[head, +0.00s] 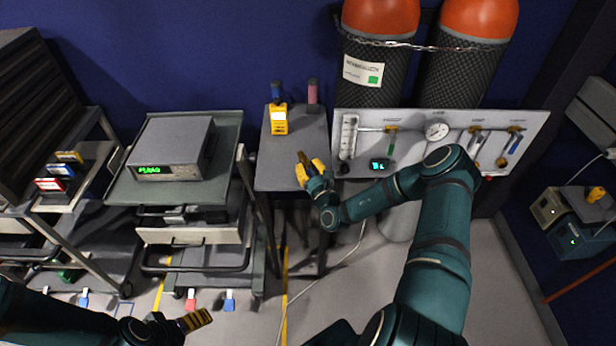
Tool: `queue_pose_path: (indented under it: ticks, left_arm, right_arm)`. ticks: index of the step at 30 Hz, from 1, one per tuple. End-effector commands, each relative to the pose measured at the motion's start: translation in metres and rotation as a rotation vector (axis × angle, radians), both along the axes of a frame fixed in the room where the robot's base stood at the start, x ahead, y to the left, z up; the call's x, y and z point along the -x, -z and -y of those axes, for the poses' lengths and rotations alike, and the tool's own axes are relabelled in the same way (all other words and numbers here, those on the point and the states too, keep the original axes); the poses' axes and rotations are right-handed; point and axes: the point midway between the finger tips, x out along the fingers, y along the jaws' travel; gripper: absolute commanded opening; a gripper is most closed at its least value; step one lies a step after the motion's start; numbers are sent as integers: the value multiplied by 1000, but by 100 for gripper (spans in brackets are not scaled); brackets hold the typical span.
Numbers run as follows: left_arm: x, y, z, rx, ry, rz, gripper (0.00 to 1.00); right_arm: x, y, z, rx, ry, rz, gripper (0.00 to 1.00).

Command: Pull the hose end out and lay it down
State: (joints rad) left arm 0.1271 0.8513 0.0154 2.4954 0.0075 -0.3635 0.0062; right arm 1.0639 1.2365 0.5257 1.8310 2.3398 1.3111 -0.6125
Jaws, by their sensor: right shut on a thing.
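My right gripper (308,168) has yellow fingers and is over the small grey table, near its right side. It is shut on a small dark and brass-coloured piece, which looks like the hose end (303,158); the fingers hide most of it. A thin pale hose (331,262) runs along the floor and up to the right, then passes out of sight behind my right arm. I cannot see how it joins the held piece. My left gripper (196,320) is low at the front left, away from the table; its finger opening is unclear.
The grey table (284,158) holds a yellow meter (279,118) and two small bottles at its back. A gas panel (440,125) with valves and a gauge stands right of it, below two chained cylinders (372,75). A cart (180,199) with an instrument stands left.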

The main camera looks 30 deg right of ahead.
Motion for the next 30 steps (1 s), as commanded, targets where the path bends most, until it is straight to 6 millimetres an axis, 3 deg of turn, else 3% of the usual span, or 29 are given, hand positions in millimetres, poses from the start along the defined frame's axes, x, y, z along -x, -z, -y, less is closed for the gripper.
queue_pose_path:
  ticks: [13,28,29,30]
  left_arm:
    - [6,18,1,3,10,-13,92]
    - [7,21,1,4,12,-16,92]
    - [7,21,1,4,12,-16,92]
    - [7,21,1,4,12,-16,92]
  right_arm:
    - [-3,34,2,-1,-1,1,0]
    - [-3,40,2,0,0,1,0]
    - [-3,40,2,0,0,1,34]
    - [-3,40,2,0,0,1,48]
